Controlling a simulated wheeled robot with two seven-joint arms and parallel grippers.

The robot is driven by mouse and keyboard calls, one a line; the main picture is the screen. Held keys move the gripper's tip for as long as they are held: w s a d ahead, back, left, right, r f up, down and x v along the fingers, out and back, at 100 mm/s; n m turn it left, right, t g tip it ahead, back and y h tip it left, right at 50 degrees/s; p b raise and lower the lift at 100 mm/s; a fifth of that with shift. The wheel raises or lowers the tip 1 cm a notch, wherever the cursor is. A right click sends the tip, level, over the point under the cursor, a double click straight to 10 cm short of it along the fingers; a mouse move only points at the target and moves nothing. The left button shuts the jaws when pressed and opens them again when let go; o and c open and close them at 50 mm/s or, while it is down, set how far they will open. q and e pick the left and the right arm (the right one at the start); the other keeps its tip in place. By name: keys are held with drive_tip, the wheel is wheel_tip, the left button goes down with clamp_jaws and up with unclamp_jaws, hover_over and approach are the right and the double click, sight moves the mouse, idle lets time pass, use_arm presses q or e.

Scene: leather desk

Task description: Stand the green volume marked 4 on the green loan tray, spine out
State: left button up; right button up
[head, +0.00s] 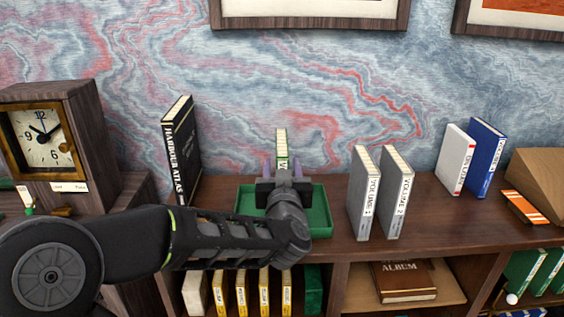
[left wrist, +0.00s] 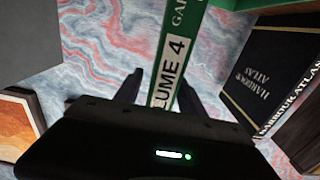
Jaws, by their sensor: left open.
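The green volume marked 4 (head: 281,140) is upright above the back part of the green loan tray (head: 318,205), its spine with a white label facing me. My left gripper (head: 282,168) is open in front of it, with a finger on either side of the book. In the left wrist view the spine (left wrist: 184,45) reads "VOLUME 4" and runs between the open fingertips (left wrist: 158,92). The gripper and wrist hide the book's lower part, so I cannot tell whether it touches the tray.
A black Harbour Atlas (head: 181,150) stands left of the tray, near a wooden clock (head: 45,135). Two grey volumes (head: 378,195) stand to its right. White (head: 456,160) and blue (head: 485,155) books stand farther right. Several books fill the shelf below.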

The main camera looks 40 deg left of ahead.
use_arm(q)
drive_tip(key=v, duration=0.9)
drive_tip(key=shift+b, duration=0.4)
